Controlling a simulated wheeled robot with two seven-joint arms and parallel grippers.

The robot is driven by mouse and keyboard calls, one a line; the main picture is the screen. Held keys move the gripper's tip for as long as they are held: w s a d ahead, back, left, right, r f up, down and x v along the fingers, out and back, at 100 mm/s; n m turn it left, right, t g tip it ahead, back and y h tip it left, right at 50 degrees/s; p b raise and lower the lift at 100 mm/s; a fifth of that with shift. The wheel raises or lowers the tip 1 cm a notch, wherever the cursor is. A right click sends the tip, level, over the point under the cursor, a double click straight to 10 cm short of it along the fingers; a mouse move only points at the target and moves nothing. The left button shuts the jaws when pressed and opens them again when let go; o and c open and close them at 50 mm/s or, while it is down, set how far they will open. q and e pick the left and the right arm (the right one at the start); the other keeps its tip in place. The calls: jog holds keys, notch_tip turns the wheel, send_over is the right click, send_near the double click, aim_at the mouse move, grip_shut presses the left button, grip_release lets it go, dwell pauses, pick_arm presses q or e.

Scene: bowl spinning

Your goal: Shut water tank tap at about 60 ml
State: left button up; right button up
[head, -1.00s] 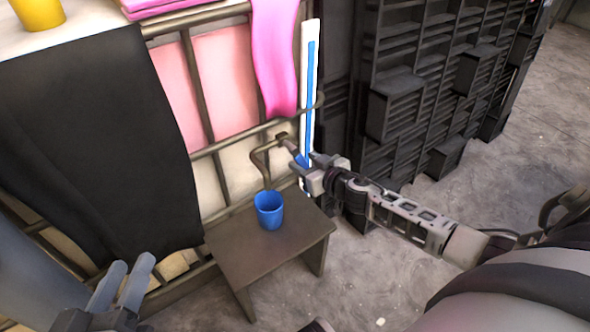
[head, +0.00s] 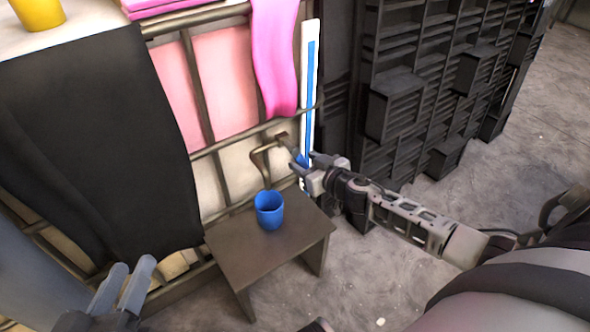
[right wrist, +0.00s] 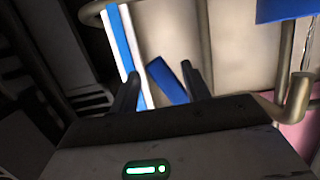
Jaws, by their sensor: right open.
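The tap's brown bent pipe (head: 257,160) points down over a blue cup (head: 269,211) on a small dark table (head: 250,258). In the right wrist view, a thin clear stream (right wrist: 307,57) runs between the pipe's mouth (right wrist: 298,97) and the cup (right wrist: 288,9). The tap's blue handle (head: 299,159) is slanted. My right gripper (head: 306,168) is open at the handle; in the wrist view the handle (right wrist: 170,82) shows between its fingers, with gaps on both sides. My left gripper (head: 132,264) is open and empty at lower left. The cup's water level cannot be read.
A white and blue upright strip (head: 309,75) stands just behind the tap. A brown frame with a black cloth (head: 100,140) and a pink cloth (head: 273,55) is at left. Dark shelving (head: 420,85) stands at right. The grey floor is open at lower right.

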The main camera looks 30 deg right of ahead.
dwell(0.3)
jog(key=shift+a, duration=0.45)
jog(key=a+p, duration=0.1)
jog(key=a, duration=0.3)
jog(key=shift+s, duration=0.2)
dwell(0.4)
jog(key=shift+d, duration=0.5)
